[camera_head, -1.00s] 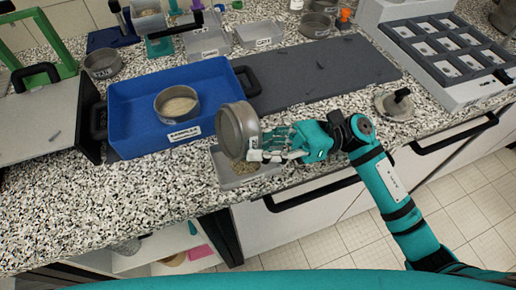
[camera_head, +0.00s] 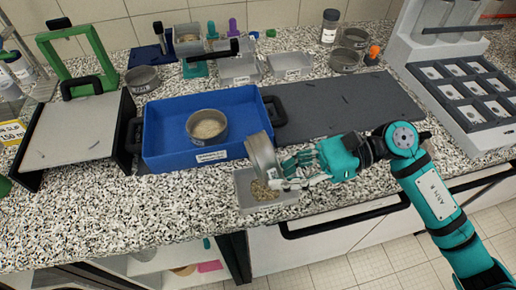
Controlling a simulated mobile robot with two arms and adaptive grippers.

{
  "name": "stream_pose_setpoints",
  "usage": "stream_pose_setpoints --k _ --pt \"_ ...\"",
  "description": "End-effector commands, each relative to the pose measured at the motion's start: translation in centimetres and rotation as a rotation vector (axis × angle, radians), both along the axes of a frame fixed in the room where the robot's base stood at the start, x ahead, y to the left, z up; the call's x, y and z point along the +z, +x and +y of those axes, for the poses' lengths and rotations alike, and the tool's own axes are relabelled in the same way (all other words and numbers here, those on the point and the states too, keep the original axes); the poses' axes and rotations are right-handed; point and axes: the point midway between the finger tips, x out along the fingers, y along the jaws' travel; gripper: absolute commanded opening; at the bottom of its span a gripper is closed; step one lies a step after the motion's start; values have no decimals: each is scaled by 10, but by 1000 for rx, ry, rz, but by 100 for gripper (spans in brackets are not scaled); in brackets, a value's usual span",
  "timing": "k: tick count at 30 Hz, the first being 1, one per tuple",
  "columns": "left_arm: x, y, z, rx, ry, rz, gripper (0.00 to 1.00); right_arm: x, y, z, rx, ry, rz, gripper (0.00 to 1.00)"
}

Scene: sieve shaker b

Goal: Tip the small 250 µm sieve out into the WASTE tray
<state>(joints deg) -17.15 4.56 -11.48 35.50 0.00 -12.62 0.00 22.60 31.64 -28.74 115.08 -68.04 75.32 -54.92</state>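A round metal sieve (camera_head: 261,152) is held on its side above the left part of a small grey tray (camera_head: 284,200) at the front of the bench. The tray holds a spread of tan grains. My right gripper (camera_head: 282,178) is at the sieve's right, its fingers closed on the sieve's rim. The sieve's size marking and any tray label cannot be read, and the sieve's inside is mostly hidden. My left gripper is not in view.
A blue tray (camera_head: 160,150) behind holds another sieve (camera_head: 207,126) with pale grains. A dark grey mat (camera_head: 345,105) lies right of it. Several labelled trays stand at the back. A compartment rack (camera_head: 480,100) is at right. The bench's front edge is close to the grey tray.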

Motion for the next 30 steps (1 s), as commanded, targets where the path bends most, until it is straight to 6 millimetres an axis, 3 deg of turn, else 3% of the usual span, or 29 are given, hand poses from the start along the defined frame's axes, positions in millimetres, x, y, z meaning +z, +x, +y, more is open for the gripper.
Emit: stream_pose_setpoints --k 1,3,11,21,30 --pt "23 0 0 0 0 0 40 17 0 0 5 -94 -50 0" --pt "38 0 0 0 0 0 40 21 0 0 4 -221 -109 0" --pt "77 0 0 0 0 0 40 30 0 2 3 -651 -308 0" --pt "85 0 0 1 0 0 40 36 0 3 1 -1153 -536 0" --pt "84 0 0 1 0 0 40 37 0 0 -3 -1266 -570 0"
